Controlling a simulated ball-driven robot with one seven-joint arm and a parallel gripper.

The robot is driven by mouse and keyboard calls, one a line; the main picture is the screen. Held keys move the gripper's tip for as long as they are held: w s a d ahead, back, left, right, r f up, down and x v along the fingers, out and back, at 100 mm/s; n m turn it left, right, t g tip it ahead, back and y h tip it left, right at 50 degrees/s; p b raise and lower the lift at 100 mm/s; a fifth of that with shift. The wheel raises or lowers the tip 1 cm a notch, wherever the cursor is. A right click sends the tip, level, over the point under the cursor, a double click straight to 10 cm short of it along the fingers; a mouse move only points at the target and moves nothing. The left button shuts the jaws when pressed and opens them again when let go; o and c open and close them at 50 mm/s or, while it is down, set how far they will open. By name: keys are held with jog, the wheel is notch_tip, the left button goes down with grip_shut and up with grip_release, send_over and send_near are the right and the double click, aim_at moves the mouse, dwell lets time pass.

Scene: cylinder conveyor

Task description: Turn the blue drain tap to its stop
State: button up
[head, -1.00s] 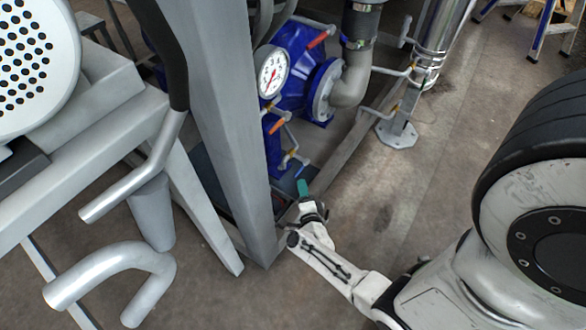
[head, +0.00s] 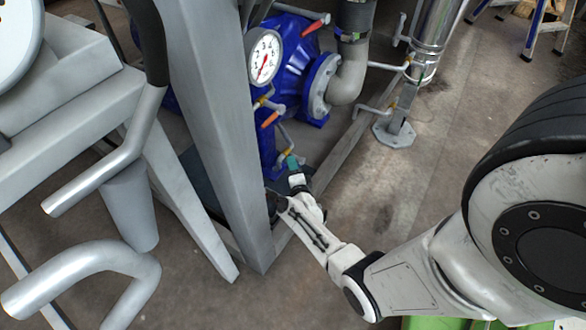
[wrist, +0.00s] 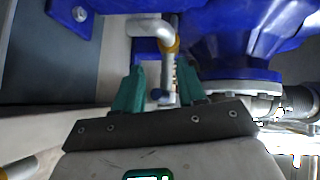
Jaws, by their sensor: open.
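The blue drain tap (wrist: 159,95) shows in the wrist view as a small blue handle end, low on a short pale pipe with a yellow collar (wrist: 170,45). My gripper (wrist: 161,68) is open, with one green finger on each side of the pipe and the blue end between them. I cannot tell whether either finger touches it. In the head view my gripper (head: 291,163) is low by the blue pump body, beside the grey post. There the tap's blue handle is hidden or too small to make out.
A grey frame post (head: 215,130) stands close to the left of my gripper. A blue pump (head: 290,65) with a white gauge (head: 263,57) and an orange lever (head: 270,119) is above it. A grey floor rail (head: 345,150) runs to the right. Open floor lies farther right.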

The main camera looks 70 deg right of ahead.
grip_shut()
dwell(0.3)
jog(key=shift+r, duration=0.1)
jog(key=shift+s+d+r+m+t+y+p, duration=0.15)
jog(key=shift+d+r+m+y+p, duration=0.55)
jog(key=shift+m+y+p, duration=1.05)
jog(key=shift+s+d+r+m+t+y+p, duration=0.15)
jog(key=shift+d+r+m+y+p, duration=0.7)
jog(key=shift+y+p, duration=1.6)
jog(key=shift+s+d+r+m+y+p, duration=0.2)
jog(key=shift+d+r+m+y+p, duration=0.3)
jog(key=shift+m+y+p, duration=1.55)
jog(key=shift+a+r+n+y+b, duration=0.1)
jog(key=shift+n+y+b, duration=0.35)
jog(key=shift+y+b, duration=0.2)
